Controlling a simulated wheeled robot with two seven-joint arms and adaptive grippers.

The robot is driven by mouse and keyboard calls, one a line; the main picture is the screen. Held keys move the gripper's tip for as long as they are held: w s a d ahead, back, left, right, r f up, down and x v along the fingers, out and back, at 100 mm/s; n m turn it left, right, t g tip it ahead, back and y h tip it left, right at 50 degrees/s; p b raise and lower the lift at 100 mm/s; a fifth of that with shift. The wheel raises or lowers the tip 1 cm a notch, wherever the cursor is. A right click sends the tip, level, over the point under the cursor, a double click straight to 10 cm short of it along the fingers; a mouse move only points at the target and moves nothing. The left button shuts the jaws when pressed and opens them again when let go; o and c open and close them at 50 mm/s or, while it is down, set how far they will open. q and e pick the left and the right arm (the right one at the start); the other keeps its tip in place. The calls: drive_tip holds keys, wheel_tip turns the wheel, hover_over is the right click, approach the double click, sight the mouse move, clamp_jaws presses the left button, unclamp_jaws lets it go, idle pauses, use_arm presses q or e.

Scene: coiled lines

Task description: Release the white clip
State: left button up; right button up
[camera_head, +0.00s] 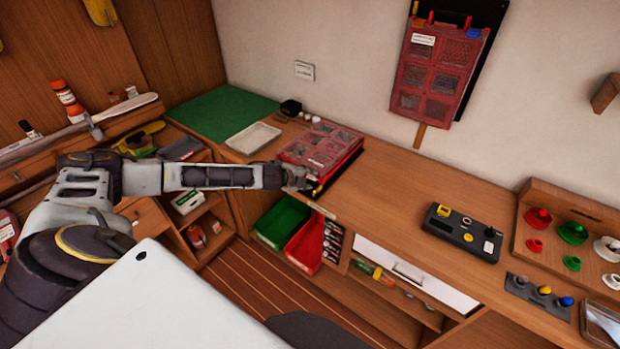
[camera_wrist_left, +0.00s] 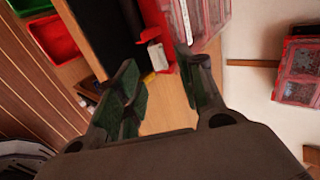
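My left gripper (camera_head: 308,186) is beside the front edge of a red case with clear compartments (camera_head: 322,143) on the wooden bench. In the left wrist view its fingers (camera_wrist_left: 166,78) are apart, with bare bench between them. A small white piece (camera_wrist_left: 157,55), which looks like the white clip, is at the side of the red case (camera_wrist_left: 208,18), just beyond the fingertips. It appears apart from both fingers. In the head view I cannot make out the clip near the gripper. My right gripper is in neither view.
A green mat (camera_head: 222,118) and a pale tray (camera_head: 252,137) lie behind the left arm. Green (camera_head: 282,222) and red (camera_head: 306,242) bins sit under the bench. A dark control box (camera_head: 462,232) stands to the right; bench between is clear. A red panel (camera_head: 438,68) hangs on the wall.

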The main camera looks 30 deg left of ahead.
sight(313, 177)
use_arm(q)
drive_tip(key=shift+x, duration=1.45)
drive_tip(key=shift+c, duration=0.2)
clamp_jaws()
